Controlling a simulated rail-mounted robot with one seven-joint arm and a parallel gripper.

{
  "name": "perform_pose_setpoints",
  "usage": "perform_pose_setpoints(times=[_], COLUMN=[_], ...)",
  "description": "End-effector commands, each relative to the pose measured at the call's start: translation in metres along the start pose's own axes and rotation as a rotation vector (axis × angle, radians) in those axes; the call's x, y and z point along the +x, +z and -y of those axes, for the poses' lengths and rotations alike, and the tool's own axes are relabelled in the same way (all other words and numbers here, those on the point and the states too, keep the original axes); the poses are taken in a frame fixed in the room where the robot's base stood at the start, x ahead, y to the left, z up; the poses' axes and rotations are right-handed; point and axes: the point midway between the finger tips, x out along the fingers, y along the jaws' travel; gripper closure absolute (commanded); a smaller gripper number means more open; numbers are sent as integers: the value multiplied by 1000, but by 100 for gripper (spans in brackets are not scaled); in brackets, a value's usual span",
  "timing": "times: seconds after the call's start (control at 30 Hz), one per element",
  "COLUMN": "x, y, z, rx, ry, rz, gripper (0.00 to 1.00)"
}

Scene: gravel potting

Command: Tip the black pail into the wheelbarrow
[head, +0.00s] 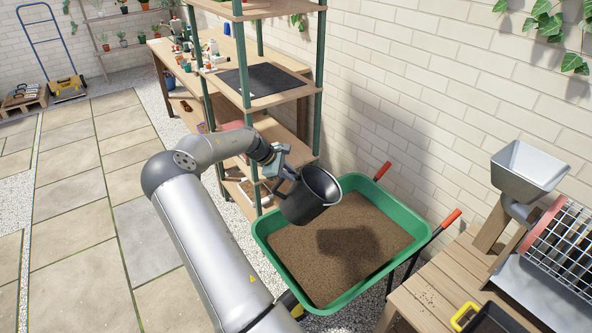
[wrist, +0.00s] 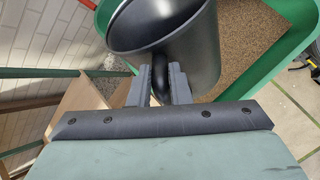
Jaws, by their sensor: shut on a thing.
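The black pail (head: 311,195) is held in the air over the far left part of the green wheelbarrow (head: 262,236). My gripper (head: 282,181) is shut on the pail's handle, which shows between the two fingers (wrist: 160,84) in the wrist view. The pail (wrist: 190,45) looks tilted slightly in the head view, with its mouth mostly up. The inside wall that shows is dark and bare; its bottom is hidden. The wheelbarrow holds a broad layer of brown grainy material (head: 365,235), with a shadow across it.
A wooden shelf rack with green posts (head: 246,60) stands close behind my gripper. A wooden bench (head: 425,300) with a grey hopper (head: 530,170) and a wire-mesh drum (head: 566,245) stands at the right. The brick wall is behind the wheelbarrow. Paving at the left is clear.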

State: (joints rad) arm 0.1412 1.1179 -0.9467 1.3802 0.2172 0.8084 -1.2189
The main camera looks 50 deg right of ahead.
Motion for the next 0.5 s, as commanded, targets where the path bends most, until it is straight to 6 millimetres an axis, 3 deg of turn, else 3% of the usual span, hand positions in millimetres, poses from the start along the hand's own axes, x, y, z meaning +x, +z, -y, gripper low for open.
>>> perform_pose_setpoints(times=[0.5], x=[19], y=[-58], z=[26], rx=[-69], ry=[141], rz=[349], gripper=[100])
